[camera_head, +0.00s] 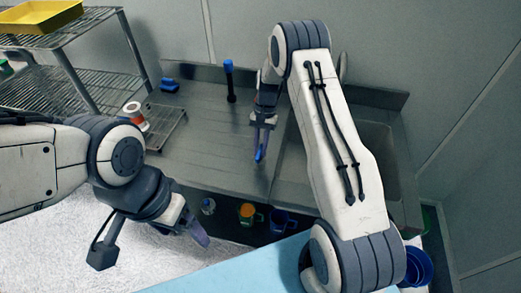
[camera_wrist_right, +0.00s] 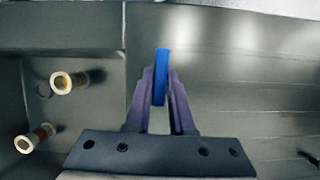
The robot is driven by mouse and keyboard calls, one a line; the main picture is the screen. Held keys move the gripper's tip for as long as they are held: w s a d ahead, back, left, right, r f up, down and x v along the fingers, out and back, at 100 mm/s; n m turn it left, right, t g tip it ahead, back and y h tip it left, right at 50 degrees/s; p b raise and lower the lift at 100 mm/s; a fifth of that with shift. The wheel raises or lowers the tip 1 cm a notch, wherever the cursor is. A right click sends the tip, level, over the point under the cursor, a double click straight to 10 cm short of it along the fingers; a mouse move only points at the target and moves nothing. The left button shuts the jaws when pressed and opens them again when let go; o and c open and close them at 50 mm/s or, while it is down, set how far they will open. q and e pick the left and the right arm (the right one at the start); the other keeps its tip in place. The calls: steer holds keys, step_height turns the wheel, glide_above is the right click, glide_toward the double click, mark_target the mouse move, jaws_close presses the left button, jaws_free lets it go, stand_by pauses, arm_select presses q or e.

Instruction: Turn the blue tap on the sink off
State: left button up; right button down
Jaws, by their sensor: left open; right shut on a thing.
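My right gripper (camera_head: 261,150) is above the metal counter, just left of the sink basin (camera_head: 375,150). Its fingers are closed on a slim blue piece (camera_wrist_right: 161,75), which looks like the blue tap handle. The blue also shows between the fingertips in the head view. Whatever it is attached to is hidden by the gripper and arm. A grey curved spout (camera_head: 343,66) is partly visible behind my right arm. My left gripper (camera_head: 196,231) is open and empty, low at the left, in front of the counter.
A blue-topped black tool (camera_head: 229,80) and a blue block (camera_head: 169,86) are at the back of the counter. A wire rack (camera_head: 70,75) stands at the left. Several cups, including a yellow one (camera_head: 247,213), sit below the counter's front edge. Two brass-coloured fittings (camera_wrist_right: 62,82) show in the wrist view.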

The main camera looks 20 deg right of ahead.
steer(key=shift+n, duration=0.4)
steer(key=c, duration=0.8)
jaws_free()
steer(key=b+v, duration=0.3)
steer(key=v, duration=0.7)
steer(key=shift+w+r, duration=0.15)
steer(key=shift+r, duration=0.15)
